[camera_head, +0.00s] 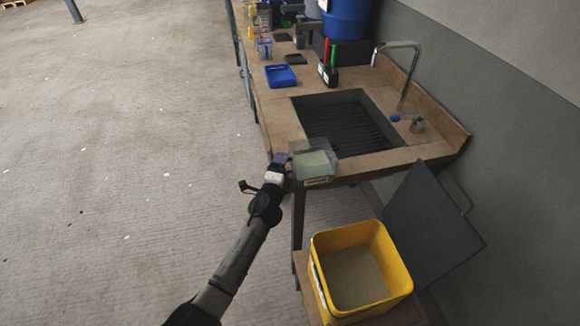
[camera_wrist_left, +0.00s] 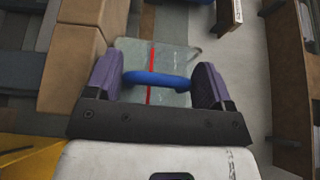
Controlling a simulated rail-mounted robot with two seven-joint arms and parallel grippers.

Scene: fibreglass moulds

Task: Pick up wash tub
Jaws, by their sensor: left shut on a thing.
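The wash tub (camera_head: 315,162) is a small, clear, pale-green box at the front left corner of the sink counter. My left gripper (camera_head: 284,161) is at its left side and is shut on it. In the left wrist view, the purple fingers of my left gripper (camera_wrist_left: 157,82) stand on either side of a blue bar that spans the gap between them. The clear tub (camera_wrist_left: 172,55) with a red line shows just beyond the bar. I cannot tell whether the tub's underside touches the counter. My right gripper is not in view.
The counter (camera_head: 275,120) holds a sunken sink (camera_head: 345,125), a tap (camera_head: 405,75), a blue tray (camera_head: 281,76) and red and green handled tools (camera_head: 328,62). A yellow bin (camera_head: 400,270) stands below, beside a dark panel (camera_head: 430,220).

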